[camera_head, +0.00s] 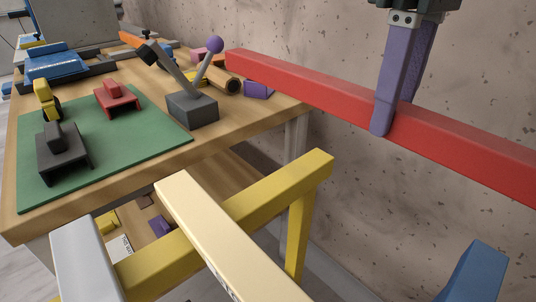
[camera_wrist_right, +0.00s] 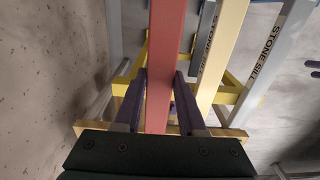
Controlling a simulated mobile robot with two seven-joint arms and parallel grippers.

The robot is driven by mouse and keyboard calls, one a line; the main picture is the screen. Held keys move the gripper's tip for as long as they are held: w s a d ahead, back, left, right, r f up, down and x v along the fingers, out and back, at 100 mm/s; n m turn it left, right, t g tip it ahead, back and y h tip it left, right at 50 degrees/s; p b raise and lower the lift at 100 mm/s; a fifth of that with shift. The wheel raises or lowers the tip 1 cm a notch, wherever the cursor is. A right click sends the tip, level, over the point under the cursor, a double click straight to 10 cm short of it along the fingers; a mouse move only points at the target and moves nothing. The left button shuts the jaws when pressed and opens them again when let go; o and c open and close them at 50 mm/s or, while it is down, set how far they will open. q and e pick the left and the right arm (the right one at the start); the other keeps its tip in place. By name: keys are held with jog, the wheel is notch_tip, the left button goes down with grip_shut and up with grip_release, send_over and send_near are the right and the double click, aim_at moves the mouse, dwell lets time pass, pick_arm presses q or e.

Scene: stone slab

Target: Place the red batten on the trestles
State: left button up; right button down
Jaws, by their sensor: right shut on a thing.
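My right gripper (camera_head: 392,112), with purple fingers, is shut on the red batten (camera_head: 300,84) and points down. The batten is held in the air, running from the bench's right corner toward the right edge of the head view. In the wrist view the batten (camera_wrist_right: 161,60) passes between the two fingers. A yellow trestle (camera_head: 280,190) stands below it; yellow trestle bars (camera_wrist_right: 232,85) also show in the wrist view. A cream bar (camera_head: 215,235) and a grey bar (camera_head: 85,260) lie across the trestle. My left gripper is not in view.
A wooden bench (camera_head: 110,190) at left carries a green mat (camera_head: 130,155), clamps, a lever on a grey block (camera_head: 192,107) and a purple block (camera_head: 258,90). The concrete wall (camera_head: 300,30) is close behind the batten. A blue object (camera_head: 478,272) stands at lower right.

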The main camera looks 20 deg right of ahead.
notch_tip(320, 180, down, 18)
jog(key=b, duration=0.4)
jog(key=shift+r, duration=0.15)
jog(key=c, duration=0.5)
grip_release()
notch_tip(320, 180, up, 12)
jog(key=p, duration=0.3)
